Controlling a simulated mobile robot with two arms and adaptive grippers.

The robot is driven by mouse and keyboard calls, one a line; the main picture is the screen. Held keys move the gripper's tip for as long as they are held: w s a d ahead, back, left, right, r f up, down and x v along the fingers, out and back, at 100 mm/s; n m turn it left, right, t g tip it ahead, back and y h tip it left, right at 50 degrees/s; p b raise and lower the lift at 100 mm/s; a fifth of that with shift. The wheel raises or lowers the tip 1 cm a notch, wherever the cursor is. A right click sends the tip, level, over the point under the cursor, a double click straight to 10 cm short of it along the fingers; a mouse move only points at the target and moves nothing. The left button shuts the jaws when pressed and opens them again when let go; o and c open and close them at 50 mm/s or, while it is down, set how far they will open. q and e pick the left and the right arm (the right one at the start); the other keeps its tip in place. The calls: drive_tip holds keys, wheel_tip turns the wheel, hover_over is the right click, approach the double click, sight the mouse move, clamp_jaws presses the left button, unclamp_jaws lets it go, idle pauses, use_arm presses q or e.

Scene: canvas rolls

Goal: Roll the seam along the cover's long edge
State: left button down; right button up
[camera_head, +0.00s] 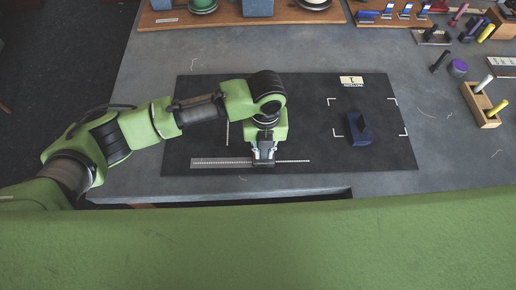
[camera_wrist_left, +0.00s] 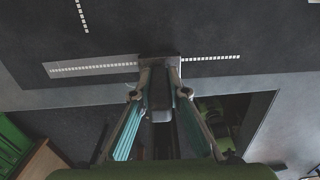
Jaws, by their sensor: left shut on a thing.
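My left gripper (camera_head: 264,158) points down at the near part of a dark sheet on the bench. It is shut on a small dark tool (camera_wrist_left: 160,98), which I take to be the roller; the fingers hide much of it. A light grey strip (camera_head: 222,163) with a row of white dashes runs from the left up to the tool. The dashes (camera_wrist_left: 212,58) continue on the dark surface to the right. The tool's lower end is at this line; whether it presses on it I cannot tell. A dark blue holder (camera_head: 360,128) stands between white corner marks. My right gripper is not in view.
A wooden block with pens (camera_head: 482,105) and a purple item (camera_head: 457,68) lie at the right. A wooden board (camera_head: 230,18) with pots stands at the back. The bench has a near-edge recess.

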use_arm(q)
drive_tip(key=shift+a+f, duration=0.1)
drive_tip(key=shift+d, duration=1.55)
drive_tip(key=shift+d, duration=1.5)
drive_tip(key=shift+d+b, duration=0.5)
drive_tip(key=shift+d, duration=1)
drive_tip(key=shift+s+d+b, duration=0.2)
drive_tip(key=shift+d+b, duration=0.3)
drive_tip(key=shift+d, duration=1)
